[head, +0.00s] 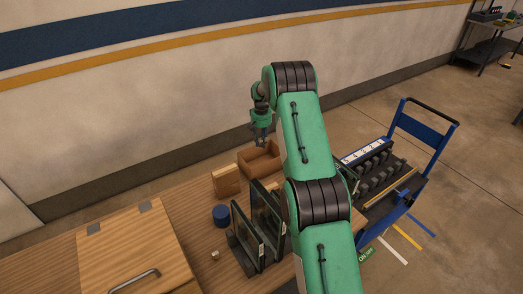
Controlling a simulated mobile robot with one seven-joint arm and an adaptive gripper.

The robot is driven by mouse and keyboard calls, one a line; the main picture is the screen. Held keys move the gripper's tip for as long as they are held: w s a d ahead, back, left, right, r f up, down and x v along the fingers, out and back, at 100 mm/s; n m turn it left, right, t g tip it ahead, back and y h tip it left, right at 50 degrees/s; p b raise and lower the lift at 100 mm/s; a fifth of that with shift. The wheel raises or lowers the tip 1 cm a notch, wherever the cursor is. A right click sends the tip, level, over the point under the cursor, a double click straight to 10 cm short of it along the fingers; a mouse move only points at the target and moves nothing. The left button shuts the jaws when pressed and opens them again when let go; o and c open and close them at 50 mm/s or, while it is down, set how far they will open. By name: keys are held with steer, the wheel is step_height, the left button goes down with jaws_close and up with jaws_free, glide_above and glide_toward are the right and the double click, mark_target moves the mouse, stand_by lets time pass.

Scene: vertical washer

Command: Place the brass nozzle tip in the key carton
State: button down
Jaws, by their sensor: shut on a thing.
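My gripper (260,139) points down above the open brown cardboard carton (246,170), which I take to be the key carton, at the back of the wooden table. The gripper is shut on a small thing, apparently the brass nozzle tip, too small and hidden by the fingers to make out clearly. The fingertips look to be over the carton's opening; their exact height above it is hard to tell. My arm passes in front of the carton's right side.
A blue cylinder (221,215), a small pale piece (215,255) and dark upright panels in a rack (245,232) are nearer. A blue cart (425,140) stands right.

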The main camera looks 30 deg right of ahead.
mark_target(261, 144)
step_height(261, 144, down, 4)
steer(key=shift+r, duration=0.1)
steer(key=shift+f, duration=0.6)
steer(key=shift+f+b, duration=0.3)
steer(key=shift+f, duration=2.8)
steer(key=shift+f, duration=0.15)
steer(key=shift+f, duration=1.75)
steer(key=shift+f, duration=0.15)
steer(key=c, duration=1.5)
jaws_free()
steer(key=shift+c, duration=0.2)
